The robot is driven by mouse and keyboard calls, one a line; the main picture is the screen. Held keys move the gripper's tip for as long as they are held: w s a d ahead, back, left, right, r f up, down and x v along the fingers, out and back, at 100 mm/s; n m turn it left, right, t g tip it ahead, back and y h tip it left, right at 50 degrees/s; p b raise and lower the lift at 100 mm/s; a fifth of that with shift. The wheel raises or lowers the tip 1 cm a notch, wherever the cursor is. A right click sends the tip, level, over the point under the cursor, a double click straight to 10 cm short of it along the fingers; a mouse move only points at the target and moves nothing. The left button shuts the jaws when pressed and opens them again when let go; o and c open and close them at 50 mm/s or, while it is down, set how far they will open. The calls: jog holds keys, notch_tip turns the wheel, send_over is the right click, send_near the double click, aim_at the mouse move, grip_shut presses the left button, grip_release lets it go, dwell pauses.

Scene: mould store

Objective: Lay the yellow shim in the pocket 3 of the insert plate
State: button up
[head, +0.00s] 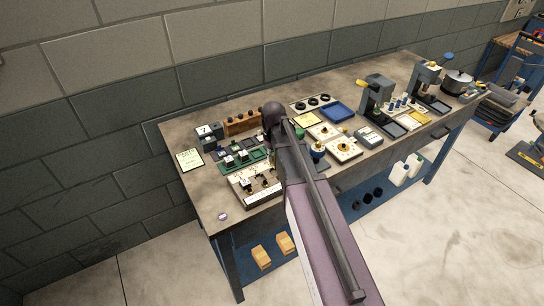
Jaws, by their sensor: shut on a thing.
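My arm crosses the middle of the head view, and its dark wrist hangs over the left half of the bench. My gripper is hidden behind the arm, so its fingers and anything in them do not show. I cannot make out the yellow shim. I cannot tell for sure which piece is the insert plate, and no pocket numbers are readable. A pale plate with dark fittings (246,190) lies at the bench's front left, partly covered by the arm. A light strip with three black rings (312,102) lies at the back.
The bench (207,200) is crowded. A blue tray (338,112), pale boards with yellow knobs (344,150), and grey presses (376,95) stand right of my arm. A green board (232,164) and a wooden block (240,124) are left. The front left corner is mostly bare.

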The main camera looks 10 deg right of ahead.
aim_at(273, 172)
jog(key=shift+f+b, duration=1.4)
jog(key=shift+f, duration=0.25)
jog(key=shift+f+b, duration=0.8)
dwell(1.1)
jog(key=o, duration=0.8)
jog(key=c, duration=0.3)
jog(key=shift+c, duration=0.2)
jog(key=shift+r+p, duration=1)
jog(key=shift+p, duration=0.05)
jog(key=shift+r+p, duration=2.75)
jog(key=shift+r, duration=0.05)
